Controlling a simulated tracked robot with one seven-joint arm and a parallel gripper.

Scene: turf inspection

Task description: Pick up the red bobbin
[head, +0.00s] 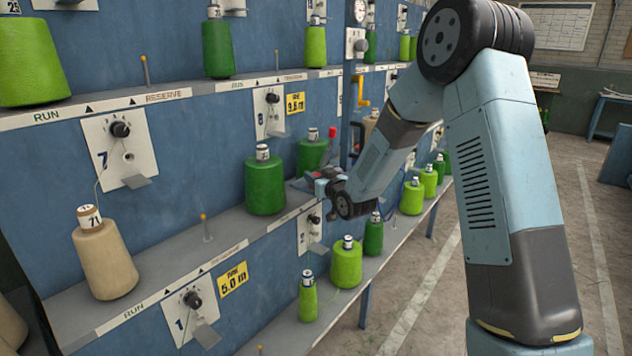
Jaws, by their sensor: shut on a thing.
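My gripper (305,184) is at the middle shelf, at the right side of a large dark green bobbin (265,186). It is shut, but its fingertips are small and partly hidden, so I cannot make out what is between them. A small red upright piece (332,133) shows just above my gripper, beside another dark green bobbin (311,153). I cannot tell whether this red piece is the red bobbin or a handle. No full red bobbin shows clearly.
A tan bobbin (105,255) stands on the left of the middle shelf. Bright green bobbins (346,263) stand on the lower shelf. Control plates with knobs (119,150) and thin pegs (205,228) stick out around the shelves. Open floor (420,300) lies to the right.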

